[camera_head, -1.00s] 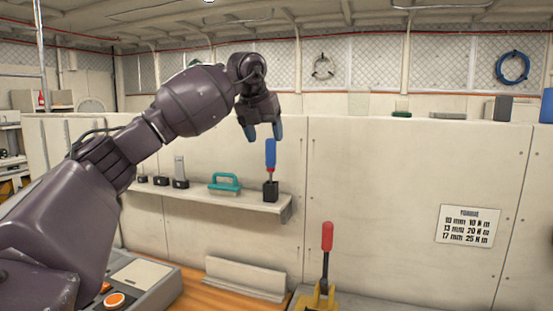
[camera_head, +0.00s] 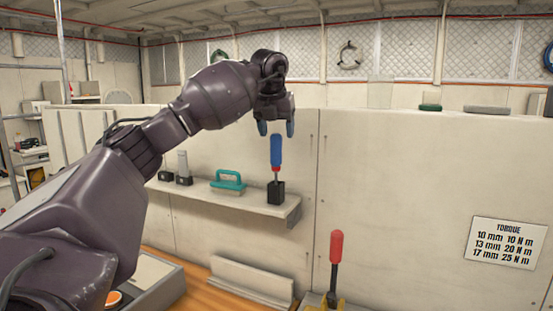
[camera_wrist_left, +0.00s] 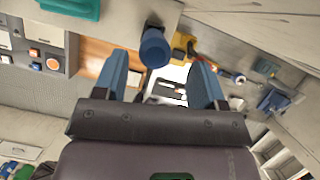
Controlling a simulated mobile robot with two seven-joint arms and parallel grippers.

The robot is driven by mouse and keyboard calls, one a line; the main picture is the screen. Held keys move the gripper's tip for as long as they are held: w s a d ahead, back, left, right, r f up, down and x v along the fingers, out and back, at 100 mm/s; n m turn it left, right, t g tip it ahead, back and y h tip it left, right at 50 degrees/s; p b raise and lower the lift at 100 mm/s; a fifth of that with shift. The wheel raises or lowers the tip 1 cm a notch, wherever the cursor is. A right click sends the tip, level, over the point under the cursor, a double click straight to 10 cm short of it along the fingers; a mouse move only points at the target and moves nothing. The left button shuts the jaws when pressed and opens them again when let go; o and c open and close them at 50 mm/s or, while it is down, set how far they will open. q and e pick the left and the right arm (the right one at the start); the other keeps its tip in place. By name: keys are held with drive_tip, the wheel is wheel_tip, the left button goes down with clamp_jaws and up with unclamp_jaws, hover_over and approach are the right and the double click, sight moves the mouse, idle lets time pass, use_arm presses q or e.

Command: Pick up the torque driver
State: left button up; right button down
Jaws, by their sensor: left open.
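The torque driver (camera_head: 276,152) has a blue handle and a thin shank. It stands upright in a black holder (camera_head: 276,192) near the right end of the wall shelf. My left gripper (camera_head: 277,129) is open and empty, fingers pointing down, just above the handle's top. In the left wrist view, the round end of the blue handle (camera_wrist_left: 155,48) shows beyond the open blue fingertips, between their lines. The handle does not appear to be between the fingers. My right gripper is not in view.
A teal-handled tool (camera_head: 228,180) and small dark blocks share the shelf (camera_head: 255,206) to the left. A red-handled lever (camera_head: 336,248) stands below right. A torque sign (camera_head: 507,243) hangs on the panel. Space above the driver is clear apart from my gripper.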

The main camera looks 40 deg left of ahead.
sight(277, 144)
use_arm(q)
drive_tip(key=x, duration=0.3)
drive_tip(key=p+x, duration=0.1)
drive_tip(key=shift+w+a+f, duration=0.1)
drive_tip(key=shift+a+f, duration=0.15)
drive_tip(key=shift+a, duration=0.15)
drive_tip(key=shift+w+f, duration=0.1)
drive_tip(key=shift+f, duration=0.15)
drive_tip(key=c, duration=1.1)
drive_tip(key=shift+r, duration=0.1)
